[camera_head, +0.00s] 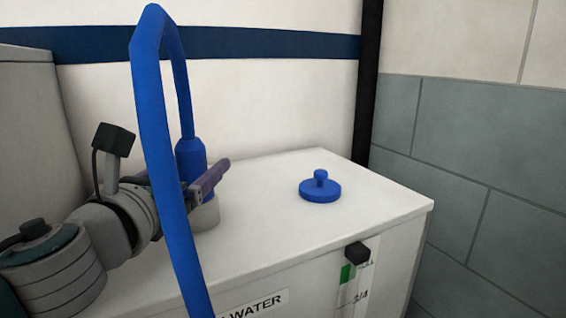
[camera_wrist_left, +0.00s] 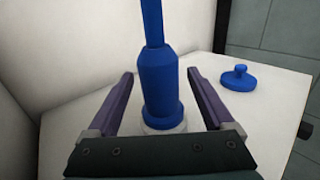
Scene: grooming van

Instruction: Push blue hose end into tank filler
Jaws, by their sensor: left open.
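The blue hose (camera_head: 150,130) arches up and over in front of my left arm. Its thick blue end (camera_head: 190,158) points down and stands upright at the pale round tank filler (camera_head: 206,213) on the white tank top. In the left wrist view the hose end (camera_wrist_left: 160,90) meets the filler ring (camera_wrist_left: 165,128); how deep it sits cannot be told. My left gripper (camera_head: 208,182) is open, with its purple fingers on either side of the hose end. In the wrist view the fingers (camera_wrist_left: 160,88) stand apart from it with gaps. My right gripper is not in view.
A blue cap with a knob (camera_head: 320,188) lies on the white water tank (camera_head: 270,200), right of the filler. A level gauge with a black block (camera_head: 357,253) is on the tank's front. Walls stand behind and at the right. The tank top between filler and cap is clear.

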